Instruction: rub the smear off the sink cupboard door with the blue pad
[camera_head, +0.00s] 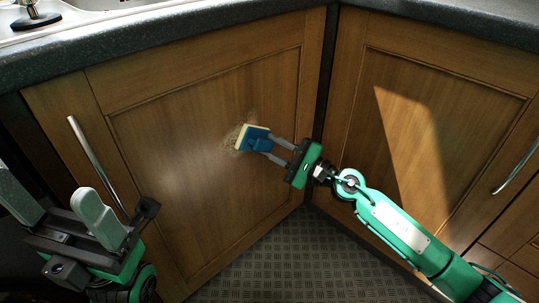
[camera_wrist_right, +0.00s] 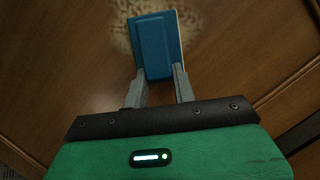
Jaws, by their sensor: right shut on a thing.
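The blue pad (camera_head: 257,139) has a pale yellow face turned to the sink cupboard door (camera_head: 190,190). My right gripper (camera_head: 270,147) is shut on the pad and holds it at the smear. The brown speckled smear (camera_head: 232,139) shows to the left of and above the pad; the pad hides part of it. In the right wrist view the pad (camera_wrist_right: 156,48) sits between the fingertips with the smear (camera_wrist_right: 118,38) behind it. I cannot tell whether the pad touches the door. My left gripper (camera_head: 62,215) is at the lower left, its fingers apart and empty.
A metal bar handle (camera_head: 95,165) stands out from the sink cupboard door near my left gripper. A dark worktop (camera_head: 180,32) with a sink (camera_head: 75,18) overhangs above. A second cupboard door (camera_head: 420,130) meets it at the corner. The patterned floor (camera_head: 290,265) is clear.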

